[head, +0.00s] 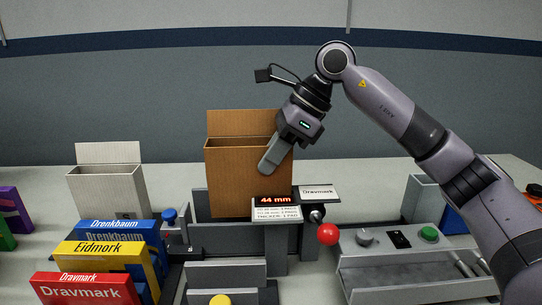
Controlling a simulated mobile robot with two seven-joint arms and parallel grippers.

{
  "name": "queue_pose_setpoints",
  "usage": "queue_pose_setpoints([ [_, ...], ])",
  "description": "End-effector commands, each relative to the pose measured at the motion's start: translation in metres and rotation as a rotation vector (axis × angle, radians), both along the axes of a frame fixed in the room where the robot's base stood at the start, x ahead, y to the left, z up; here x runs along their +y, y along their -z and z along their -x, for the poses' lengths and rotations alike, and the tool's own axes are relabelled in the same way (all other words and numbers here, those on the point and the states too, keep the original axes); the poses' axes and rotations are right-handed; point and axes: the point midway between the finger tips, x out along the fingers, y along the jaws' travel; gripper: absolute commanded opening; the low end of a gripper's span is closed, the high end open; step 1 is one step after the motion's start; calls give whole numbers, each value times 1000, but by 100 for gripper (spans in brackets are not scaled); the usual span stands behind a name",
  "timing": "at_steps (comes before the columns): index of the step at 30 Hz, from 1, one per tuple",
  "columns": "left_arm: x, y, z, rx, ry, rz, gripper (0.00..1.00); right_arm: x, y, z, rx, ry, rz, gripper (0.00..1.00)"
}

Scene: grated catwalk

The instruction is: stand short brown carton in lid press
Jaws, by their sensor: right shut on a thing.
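The short brown carton (235,180) is upright with its top open and its back flap standing up. It is over the grey lid press (212,240), between its upright plates; I cannot tell whether its base, partly hidden by the press front, rests on it. My right gripper (270,162) reaches down from the upper right and is shut on the carton's right part, with one finger against its front. The other finger is hidden. My left gripper is not in view.
A display (276,200) reading 44 mm and a red ball knob (327,234) are at the press's front right. A white open carton (105,190) stands left. Blue, yellow (100,255) and red boxes fill the front left. A grey control tray (410,265) is at right.

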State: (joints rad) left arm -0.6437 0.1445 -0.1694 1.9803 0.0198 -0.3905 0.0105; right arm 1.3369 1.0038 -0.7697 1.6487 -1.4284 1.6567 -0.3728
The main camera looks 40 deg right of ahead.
Motion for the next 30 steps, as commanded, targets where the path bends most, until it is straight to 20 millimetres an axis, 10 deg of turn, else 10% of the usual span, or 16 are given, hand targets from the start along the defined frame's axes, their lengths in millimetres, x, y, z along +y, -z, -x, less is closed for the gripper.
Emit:
queue_pose_setpoints([
  [30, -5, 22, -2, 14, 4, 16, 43, 0, 42, 0, -1, 1, 0, 0],
])
